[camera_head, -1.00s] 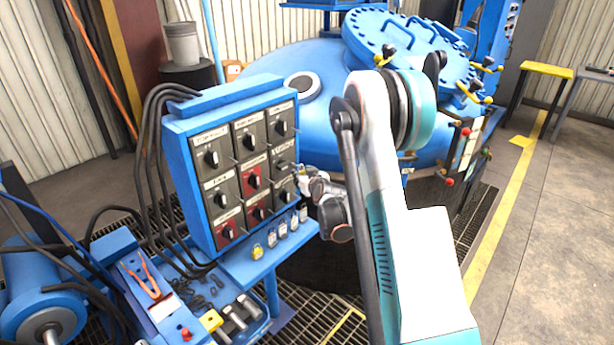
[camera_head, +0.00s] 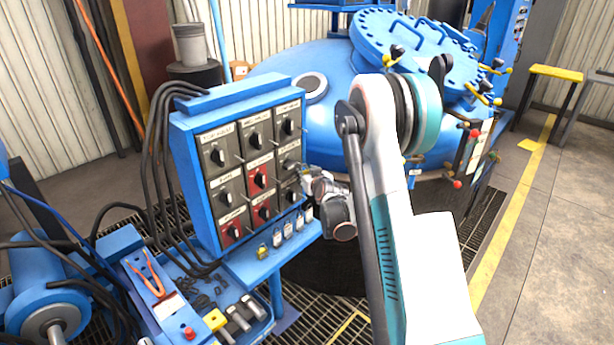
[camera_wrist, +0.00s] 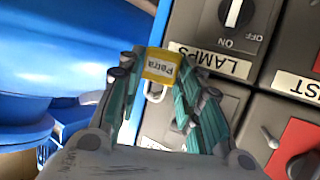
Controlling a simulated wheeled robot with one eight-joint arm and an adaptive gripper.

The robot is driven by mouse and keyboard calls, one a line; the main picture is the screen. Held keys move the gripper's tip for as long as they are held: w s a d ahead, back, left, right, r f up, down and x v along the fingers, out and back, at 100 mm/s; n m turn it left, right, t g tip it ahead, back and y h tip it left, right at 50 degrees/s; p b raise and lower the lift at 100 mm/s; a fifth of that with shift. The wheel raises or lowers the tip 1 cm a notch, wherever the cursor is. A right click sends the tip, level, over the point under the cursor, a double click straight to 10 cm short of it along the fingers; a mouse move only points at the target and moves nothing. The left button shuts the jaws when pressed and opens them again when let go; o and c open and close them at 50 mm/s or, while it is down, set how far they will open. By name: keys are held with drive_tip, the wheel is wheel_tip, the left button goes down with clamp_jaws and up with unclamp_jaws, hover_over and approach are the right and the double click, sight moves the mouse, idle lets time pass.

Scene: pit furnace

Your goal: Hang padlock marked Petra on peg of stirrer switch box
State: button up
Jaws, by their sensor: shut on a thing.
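A padlock (camera_wrist: 161,66) with a yellow label reading Petra is held between the fingertips of my gripper (camera_wrist: 160,78). Its pale shackle (camera_wrist: 154,94) points down in the upside-down wrist view. In the head view my gripper (camera_head: 312,183) is at the right edge of the switch panel, by the lower right boxes; the held padlock is hard to make out there. The wrist view shows a box labelled LAMPS (camera_wrist: 210,62) just beyond the padlock. A thin peg (camera_wrist: 269,138) juts out by a red-plated box. I cannot read which box is the stirrer's.
The blue panel (camera_head: 183,150) carries rows of switch boxes with protruding pegs. A tool tray (camera_head: 262,312) is lower left. The big blue furnace vessel (camera_head: 330,130) stands behind.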

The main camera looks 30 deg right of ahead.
drive_tip(key=o, duration=1.2)
drive_tip(key=shift+s, duration=0.1)
drive_tip(key=v, duration=1.1)
drive_tip(key=shift+s+a+r, duration=0.1)
drive_tip(key=shift+s+r, duration=0.1)
drive_tip(key=shift+s, duration=0.15)
